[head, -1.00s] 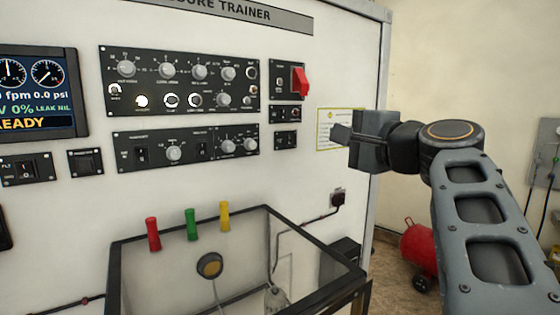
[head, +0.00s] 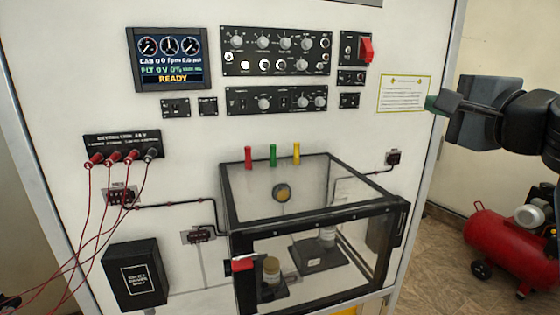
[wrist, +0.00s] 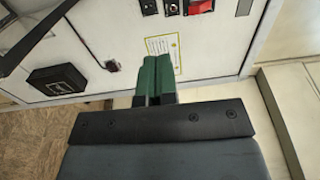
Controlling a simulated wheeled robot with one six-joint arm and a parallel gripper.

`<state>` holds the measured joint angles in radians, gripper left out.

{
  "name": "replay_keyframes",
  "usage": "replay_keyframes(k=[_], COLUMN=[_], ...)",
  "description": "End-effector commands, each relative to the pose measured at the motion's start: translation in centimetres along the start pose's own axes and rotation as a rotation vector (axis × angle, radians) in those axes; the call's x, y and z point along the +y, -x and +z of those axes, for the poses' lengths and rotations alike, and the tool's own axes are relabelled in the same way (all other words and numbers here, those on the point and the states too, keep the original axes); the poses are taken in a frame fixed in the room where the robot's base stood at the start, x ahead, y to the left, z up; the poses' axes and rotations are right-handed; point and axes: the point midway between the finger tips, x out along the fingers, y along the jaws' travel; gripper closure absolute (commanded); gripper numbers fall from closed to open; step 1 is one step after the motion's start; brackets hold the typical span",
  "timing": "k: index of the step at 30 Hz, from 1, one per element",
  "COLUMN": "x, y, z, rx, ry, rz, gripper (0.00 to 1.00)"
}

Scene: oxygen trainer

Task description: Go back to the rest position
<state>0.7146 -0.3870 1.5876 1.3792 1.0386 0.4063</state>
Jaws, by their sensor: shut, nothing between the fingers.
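My gripper (head: 434,103) is at the right side in the head view, in front of the trainer panel's right edge, beside the yellow-bordered notice (head: 404,93). Its green fingers (wrist: 155,82) show in the wrist view, closed together with nothing between them. The fingers point towards the white trainer panel (head: 190,60) and appear apart from it. The notice also shows in the wrist view (wrist: 163,50), just beyond the fingers.
A clear black-framed box (head: 318,218) juts out at the panel's lower middle. Red cables (head: 85,215) hang at the left. A red compressor (head: 495,240) stands on the floor at right. A red switch guard (head: 366,49) sticks out at upper right.

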Motion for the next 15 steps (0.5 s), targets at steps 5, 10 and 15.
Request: replay_keyframes(k=[5, 10, 15], x=[2.3, 5.7, 11.1], y=[0.1, 0.3, 0.5], z=[-1.6, -3.1, -3.8], rx=[0.055, 0.094, 0.103], ry=[0.097, 0.153, 0.236], rz=[0.084, 0.196, 0.367], gripper=[1.0, 1.0, 1.0])
